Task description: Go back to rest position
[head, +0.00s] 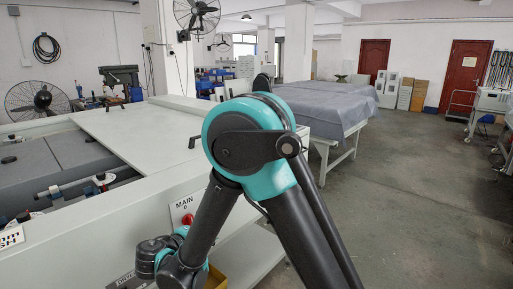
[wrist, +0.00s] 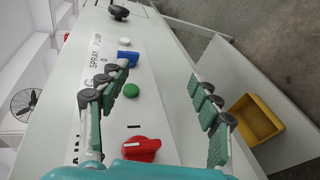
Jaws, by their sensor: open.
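My gripper (wrist: 158,74) is open in the wrist view, its two green-padded fingers apart with nothing between them. It faces the machine's control panel (wrist: 161,84), which is marked "SPRAY PUMP". On the panel are a red knob (wrist: 141,149) close to the gripper base, a green button (wrist: 131,90), a blue switch (wrist: 128,57), a white button (wrist: 124,42) and a black knob (wrist: 119,12). In the head view my bent arm fills the centre, and I cannot make out the gripper fingers. A red switch (head: 187,219) shows there beneath a "MAIN" label.
The large pale plate processor (head: 140,130) takes up the left. A yellow bin (wrist: 256,120) sits on a low shelf beside the panel. A cloth-covered table (head: 325,103) stands behind my arm. The floor (head: 430,190) at the right is clear.

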